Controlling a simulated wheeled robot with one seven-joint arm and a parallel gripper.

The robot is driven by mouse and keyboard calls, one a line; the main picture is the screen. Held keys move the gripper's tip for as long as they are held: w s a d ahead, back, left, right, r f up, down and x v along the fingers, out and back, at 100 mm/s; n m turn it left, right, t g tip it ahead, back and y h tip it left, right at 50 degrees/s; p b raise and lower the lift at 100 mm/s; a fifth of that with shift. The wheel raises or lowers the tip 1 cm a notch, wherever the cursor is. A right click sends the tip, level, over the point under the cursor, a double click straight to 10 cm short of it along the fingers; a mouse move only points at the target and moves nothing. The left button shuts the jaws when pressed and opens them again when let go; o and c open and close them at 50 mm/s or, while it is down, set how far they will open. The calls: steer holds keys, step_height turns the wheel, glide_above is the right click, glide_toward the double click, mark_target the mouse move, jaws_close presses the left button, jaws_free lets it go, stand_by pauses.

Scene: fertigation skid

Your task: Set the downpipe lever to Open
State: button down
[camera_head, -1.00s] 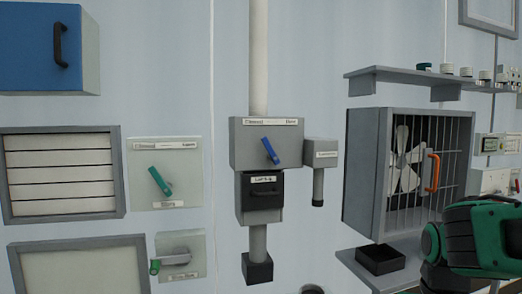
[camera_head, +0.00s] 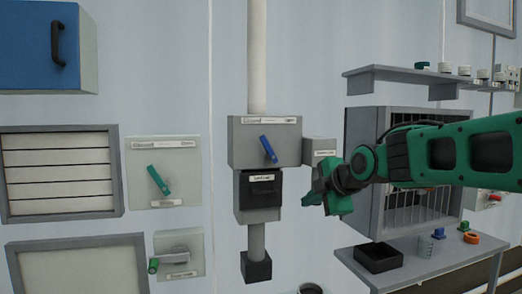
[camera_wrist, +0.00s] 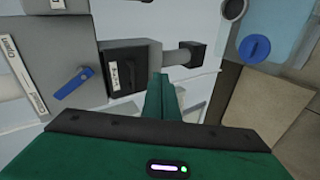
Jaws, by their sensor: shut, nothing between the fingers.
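The downpipe lever is a blue lever (camera_head: 268,149) on a grey box (camera_head: 240,150) on the white vertical pipe (camera_head: 257,60). In the wrist view the blue lever (camera_wrist: 74,83) shows at the left, clear of my fingers. My gripper (camera_head: 322,196) is to the right of the box and lower than the lever. Its fingers (camera_wrist: 160,98) are together and empty, apart from the lever.
A black drawer-like block (camera_head: 261,188) sits below the box, and a small grey box (camera_head: 319,150) is close to my gripper. A green lever (camera_head: 158,180) and a lower handle (camera_head: 172,262) are on panels at left. A fan cage (camera_head: 365,130) and a shelf (camera_head: 420,258) stand at right.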

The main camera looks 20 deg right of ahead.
mark_target(268, 149)
steer(key=w+a+r+n+t+y, duration=0.2)
steer(key=w+a+r+n, duration=0.1)
steer(key=a+r+n, duration=0.1)
steer(key=w+a+r+n+t+y, duration=0.1)
steer(key=w+a+r+n+t, duration=0.1)
steer(key=a+r+n, duration=0.3)
step_height(268, 149, up, 4)
steer(key=shift+w+r+n+y, duration=0.15)
steer(key=shift+w+n+y, duration=0.3)
steer(key=shift+w, duration=0.35)
steer(key=x, duration=1)
steer(key=shift+d+r, duration=0.45)
steer(key=shift+d, duration=0.45)
steer(key=shift+d+r, duration=0.5)
steer(key=shift+d, duration=0.4)
